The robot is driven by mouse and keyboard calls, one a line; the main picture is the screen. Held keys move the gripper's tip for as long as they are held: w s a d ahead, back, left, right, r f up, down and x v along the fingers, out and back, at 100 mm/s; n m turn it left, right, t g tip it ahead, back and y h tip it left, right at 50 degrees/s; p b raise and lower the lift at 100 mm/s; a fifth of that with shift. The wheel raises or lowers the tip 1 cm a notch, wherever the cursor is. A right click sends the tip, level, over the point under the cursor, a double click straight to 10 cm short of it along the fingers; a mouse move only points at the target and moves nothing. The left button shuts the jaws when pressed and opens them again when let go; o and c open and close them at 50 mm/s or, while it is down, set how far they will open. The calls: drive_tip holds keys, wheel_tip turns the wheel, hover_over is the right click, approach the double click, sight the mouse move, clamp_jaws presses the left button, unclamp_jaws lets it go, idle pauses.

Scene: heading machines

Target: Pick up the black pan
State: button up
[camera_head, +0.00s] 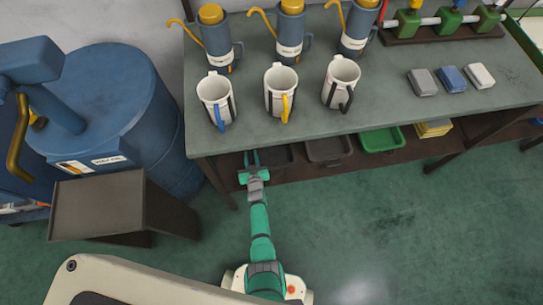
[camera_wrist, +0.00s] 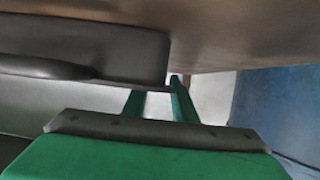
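A black pan (camera_head: 279,156) sits on the low shelf under the workbench, partly hidden by the bench top. A brownish-dark pan (camera_head: 328,149) and a green pan (camera_head: 381,140) stand to its right. My gripper (camera_head: 251,158) is at the shelf's left end, just left of the black pan. In the wrist view, a dark pan (camera_wrist: 80,48) fills the upper left. My gripper's two green fingers (camera_wrist: 158,100) stand apart with a gap between them. The pan's rim reaches close to the fingertips; I cannot tell whether they touch.
The workbench top (camera_head: 400,115) overhangs the shelf closely. A bench leg (camera_head: 216,182) stands left of my gripper. A blue tank (camera_head: 120,110) and a dark sloped stand (camera_head: 105,203) are at the left. Mugs (camera_head: 280,88) stand on the bench. The green floor (camera_head: 400,230) at right is clear.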

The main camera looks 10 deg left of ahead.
clamp_jaws()
drive_tip(key=shift+r, duration=0.2)
idle(0.3)
drive_tip(key=shift+a+r, duration=0.1)
drive_tip(key=shift+r, duration=4.65)
drive_tip(key=shift+w, duration=0.1)
